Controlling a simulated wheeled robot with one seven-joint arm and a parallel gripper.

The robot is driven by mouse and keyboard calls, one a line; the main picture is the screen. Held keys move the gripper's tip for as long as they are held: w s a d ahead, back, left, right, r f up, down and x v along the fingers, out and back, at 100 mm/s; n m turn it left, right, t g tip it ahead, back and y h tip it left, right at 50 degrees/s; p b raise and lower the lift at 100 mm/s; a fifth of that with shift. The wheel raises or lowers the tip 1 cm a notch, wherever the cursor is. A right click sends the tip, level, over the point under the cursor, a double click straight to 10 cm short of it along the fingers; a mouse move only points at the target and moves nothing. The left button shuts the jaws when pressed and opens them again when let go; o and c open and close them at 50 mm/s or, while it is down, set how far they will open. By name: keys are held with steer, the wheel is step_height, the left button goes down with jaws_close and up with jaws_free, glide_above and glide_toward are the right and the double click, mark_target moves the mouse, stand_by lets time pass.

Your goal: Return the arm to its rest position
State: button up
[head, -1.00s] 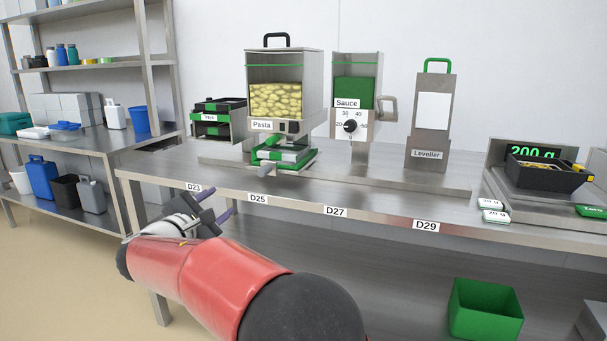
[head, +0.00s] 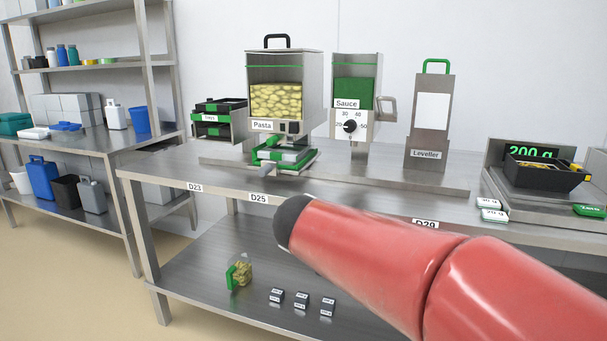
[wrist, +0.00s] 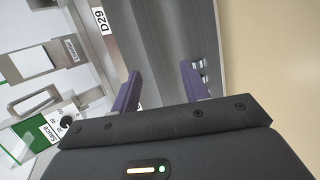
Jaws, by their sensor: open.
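My gripper (wrist: 160,88) shows in the wrist view with its two purple fingers spread apart and nothing between them. The table's front edge with the D29 label (wrist: 101,20) lies beyond the fingers, and bare floor (wrist: 265,50) lies to the right. In the head view my red arm crosses the lower right, in front of the table edge.
The steel table (head: 160,165) carries a pasta dispenser (head: 283,65), a sauce dispenser (head: 345,125), a leveller (head: 428,135) and a scale reading 200 g with a black tray (head: 545,177). Small weights (head: 301,300) and a green-sided pasta container (head: 239,274) sit on the lower shelf.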

steer(key=s+d+f+m+y, duration=0.1)
steer(key=s+f+m+y, duration=0.1)
steer(key=s, duration=0.5)
steer(key=s+d+f+m+g+y, duration=0.1)
steer(key=s+d+f+m+y, duration=0.1)
steer(key=s+f+m, duration=0.2)
steer(key=s+d+f+m+g+y, duration=0.1)
steer(key=s+m, duration=0.4)
steer(key=s, duration=0.5)
step_height(320, 180, down, 2)
steer(key=shift+d+m+y, duration=0.4)
steer(key=shift+d+y, duration=0.25)
steer(key=shift+y, duration=0.15)
